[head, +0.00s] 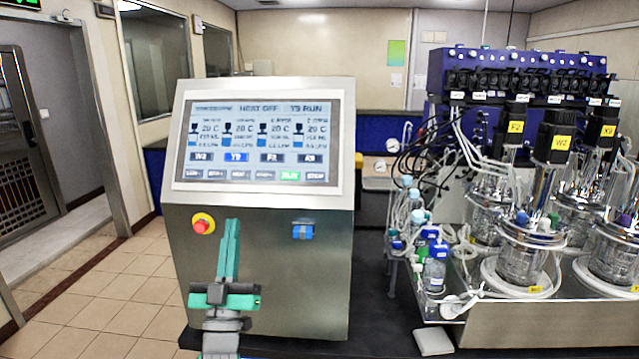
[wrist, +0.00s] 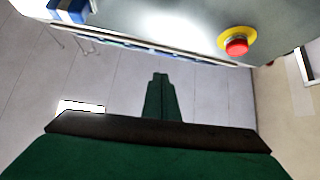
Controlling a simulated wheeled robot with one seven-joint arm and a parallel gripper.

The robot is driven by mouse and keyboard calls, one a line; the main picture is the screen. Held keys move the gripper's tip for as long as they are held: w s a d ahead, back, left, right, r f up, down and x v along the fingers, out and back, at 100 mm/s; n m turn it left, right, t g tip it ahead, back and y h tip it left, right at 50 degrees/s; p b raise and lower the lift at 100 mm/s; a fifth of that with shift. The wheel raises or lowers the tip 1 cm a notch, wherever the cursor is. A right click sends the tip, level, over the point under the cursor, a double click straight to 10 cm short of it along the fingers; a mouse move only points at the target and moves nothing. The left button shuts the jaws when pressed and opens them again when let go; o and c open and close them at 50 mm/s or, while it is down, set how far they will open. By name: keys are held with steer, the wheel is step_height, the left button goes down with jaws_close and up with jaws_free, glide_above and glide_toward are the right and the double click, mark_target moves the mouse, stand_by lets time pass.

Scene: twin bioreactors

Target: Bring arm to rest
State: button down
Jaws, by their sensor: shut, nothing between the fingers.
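My gripper (head: 231,250) stands in front of the control console in the head view, its green fingers together and pointing up, with nothing between them. The closed fingers also show in the wrist view (wrist: 160,98), apart from the console. The console (head: 262,240) is a grey metal box with a lit screen (head: 262,140) reading "HEAT OFF" and "Y3 RUN". A red emergency button (head: 203,224) on a yellow ring sits just left of the fingers in the head view; it also shows in the wrist view (wrist: 236,46). A blue switch (head: 303,231) is on the console's right side.
Several glass bioreactor vessels (head: 520,255) with tubing stand on a metal tray (head: 540,325) at the right, before a blue pump rack (head: 520,65). Small bottles (head: 434,272) stand at its left end. The tiled floor (head: 95,290) at the left is clear.

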steer(key=s+d+f+n+g+y, duration=0.1)
steer(key=s+d+f+n+g, duration=0.1)
steer(key=s+d+f, duration=0.6)
steer(key=s+d+f+n+g+y, duration=0.1)
steer(key=s+d+f+g, duration=0.2)
steer(key=f, duration=1)
steer(key=s+d+f+n+y, duration=0.2)
steer(key=s+d+f, duration=0.35)
steer(key=f, duration=0.45)
steer(key=s+d+f+m+g+h, duration=0.1)
steer(key=s+f+m+g, duration=0.1)
steer(key=s, duration=0.8)
steer(key=s+d+f+m+g+h, duration=0.1)
steer(key=s+f, duration=0.4)
steer(key=s, duration=0.6)
steer(key=s+d+f+m+g+h, duration=0.1)
steer(key=s+f+m+g+h, duration=0.2)
steer(key=s, duration=0.7)
steer(key=shift+s+d+f+m+g, duration=0.2)
steer(key=shift+f+m+g, duration=0.1)
steer(key=shift+m, duration=0.2)
